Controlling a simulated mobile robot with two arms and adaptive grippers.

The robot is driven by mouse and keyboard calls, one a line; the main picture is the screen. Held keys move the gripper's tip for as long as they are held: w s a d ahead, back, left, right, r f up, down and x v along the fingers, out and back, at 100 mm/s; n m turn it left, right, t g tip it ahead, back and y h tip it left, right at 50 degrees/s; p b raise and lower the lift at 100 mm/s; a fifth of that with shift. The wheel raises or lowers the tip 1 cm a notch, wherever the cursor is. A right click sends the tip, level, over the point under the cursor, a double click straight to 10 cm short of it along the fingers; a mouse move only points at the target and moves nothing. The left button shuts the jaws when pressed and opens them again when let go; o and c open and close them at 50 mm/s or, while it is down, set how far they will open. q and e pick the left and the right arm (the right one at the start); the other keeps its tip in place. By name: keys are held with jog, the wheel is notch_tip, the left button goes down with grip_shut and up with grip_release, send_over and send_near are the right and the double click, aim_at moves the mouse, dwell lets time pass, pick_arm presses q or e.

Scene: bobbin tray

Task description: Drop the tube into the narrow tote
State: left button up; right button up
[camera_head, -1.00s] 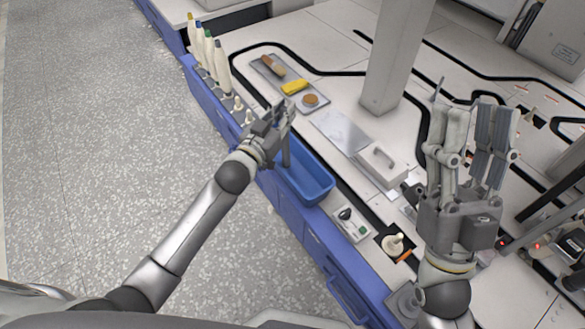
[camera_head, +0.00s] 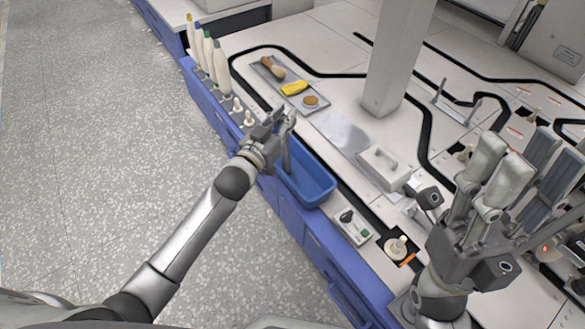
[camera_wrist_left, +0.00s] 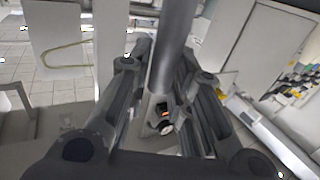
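The grey tube (camera_head: 286,158) hangs roughly upright from my left gripper (camera_head: 277,125). In the left wrist view the tube (camera_wrist_left: 172,45) runs between the two dark fingers of my left gripper (camera_wrist_left: 165,85), which are shut on it. The narrow tote is a blue open bin (camera_head: 318,195) at the table's left edge. The tube's lower end shows over the tote's far part; its exact height above the floor of the tote cannot be told. My right gripper (camera_head: 528,165) is open and empty at the right, fingers pointing up and away.
A row of bobbins (camera_head: 220,68) stands at the left edge beyond the tote. A grey tray (camera_head: 320,107) holds a brush, a yellow item and a round brown one. A pillar (camera_head: 395,60) rises behind.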

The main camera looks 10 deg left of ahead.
pick_arm(q)
jog(key=o, duration=0.3)
jog(key=shift+o, duration=0.2)
jog(key=v, duration=1.2)
jog(key=shift+a, duration=0.1)
